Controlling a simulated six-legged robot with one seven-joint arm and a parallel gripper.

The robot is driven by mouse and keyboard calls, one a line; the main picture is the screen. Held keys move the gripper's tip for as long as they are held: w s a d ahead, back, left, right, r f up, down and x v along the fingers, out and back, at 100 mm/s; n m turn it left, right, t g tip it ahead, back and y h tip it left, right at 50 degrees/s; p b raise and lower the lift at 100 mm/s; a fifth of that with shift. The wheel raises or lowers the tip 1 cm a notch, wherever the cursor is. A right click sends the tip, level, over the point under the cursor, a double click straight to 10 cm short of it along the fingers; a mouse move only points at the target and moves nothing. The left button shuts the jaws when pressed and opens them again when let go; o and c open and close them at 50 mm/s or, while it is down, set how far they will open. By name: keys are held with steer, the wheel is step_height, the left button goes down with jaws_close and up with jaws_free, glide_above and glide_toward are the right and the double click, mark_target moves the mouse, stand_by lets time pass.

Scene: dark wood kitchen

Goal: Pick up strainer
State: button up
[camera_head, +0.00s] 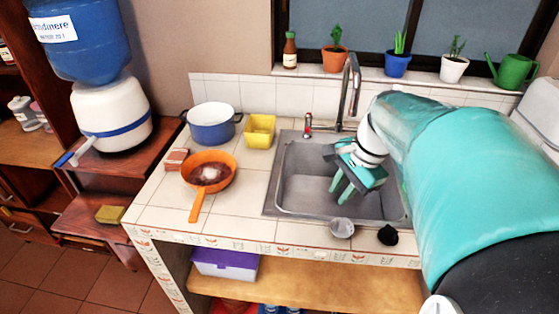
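A small round silvery-grey bowl-shaped thing (341,228), which looks like the strainer, rests on the tiled counter at the front edge of the sink. Its mesh and any handle are too small to make out. My gripper (341,193) reaches in from the right and hangs over the sink basin, behind and above the bowl-shaped thing and apart from it. Its two teal fingers point down and look spread, with nothing seen between them. My teal arm hides the right side of the sink and counter.
A small black thing (388,236) lies right of the strainer. The metal sink (295,190) has a tall faucet (350,85) behind it. An orange pan (209,170), blue pot (212,125) and yellow container (260,131) stand left. The counter's front left is mostly clear.

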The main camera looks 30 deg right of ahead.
mark_target(345, 219)
steer(key=s+d+f+m+y, duration=0.2)
steer(key=d+f+m, duration=0.1)
steer(key=d+m, duration=0.5)
steer(key=shift+n, duration=0.5)
steer(key=x, duration=0.5)
steer(key=d+x, duration=0.1)
steer(key=x, duration=0.2)
steer(key=shift+w+f, duration=0.1)
steer(key=shift+w, duration=0.15)
steer(key=x, duration=0.5)
steer(key=shift+w, duration=0.25)
jaws_close()
